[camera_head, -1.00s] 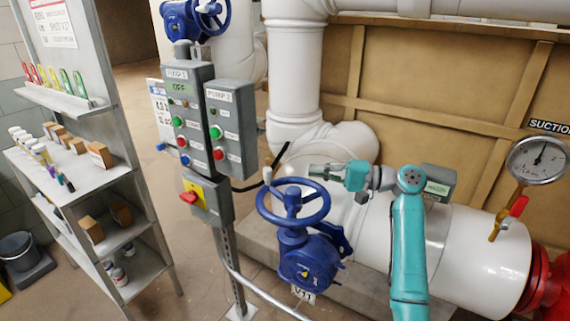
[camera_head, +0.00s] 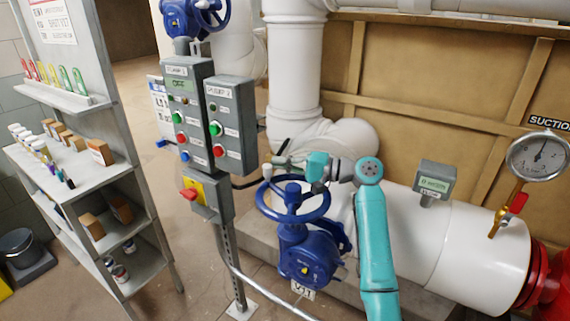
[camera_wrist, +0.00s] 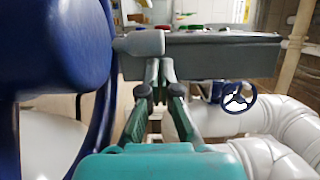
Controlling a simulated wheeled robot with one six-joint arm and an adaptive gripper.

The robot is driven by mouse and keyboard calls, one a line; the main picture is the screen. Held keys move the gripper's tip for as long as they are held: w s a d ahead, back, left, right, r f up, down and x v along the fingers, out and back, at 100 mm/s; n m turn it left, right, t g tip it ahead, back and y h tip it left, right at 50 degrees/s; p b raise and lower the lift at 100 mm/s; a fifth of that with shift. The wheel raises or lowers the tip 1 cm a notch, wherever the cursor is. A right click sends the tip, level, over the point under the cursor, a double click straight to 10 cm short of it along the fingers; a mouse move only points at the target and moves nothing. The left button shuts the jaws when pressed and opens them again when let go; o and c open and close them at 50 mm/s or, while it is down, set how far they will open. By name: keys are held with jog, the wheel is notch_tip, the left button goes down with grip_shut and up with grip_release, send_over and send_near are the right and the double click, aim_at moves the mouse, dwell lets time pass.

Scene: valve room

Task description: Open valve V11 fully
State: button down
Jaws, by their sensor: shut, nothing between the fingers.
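Valve V11 has a blue handwheel (camera_head: 317,211) on a blue gear body, with a white tag (camera_head: 303,290) reading V11 below. A pale handle stub (camera_head: 267,170) stands up at the wheel's far left rim. My gripper (camera_head: 281,160) is shut and empty, reaching left just beyond the far rim. In the wrist view, the closed fingers (camera_wrist: 158,64) point ahead. A grey handle (camera_wrist: 140,43) lies close to their tips; I cannot tell whether they touch. The blue wheel (camera_wrist: 95,100) fills the left side, very near the fingers.
Pump control boxes (camera_head: 230,92) stand on a post left of the wheel. White pipes (camera_head: 480,240) run behind my arm, with a flow display (camera_head: 435,182) and suction gauge (camera_head: 538,157). A shelf rack (camera_head: 90,185) stands at left. Floor shows between rack and post.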

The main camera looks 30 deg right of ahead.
jog(key=shift+a+n+g+y, duration=0.5)
jog(key=shift+n+g+y, duration=0.15)
jog(key=shift+g, duration=0.25)
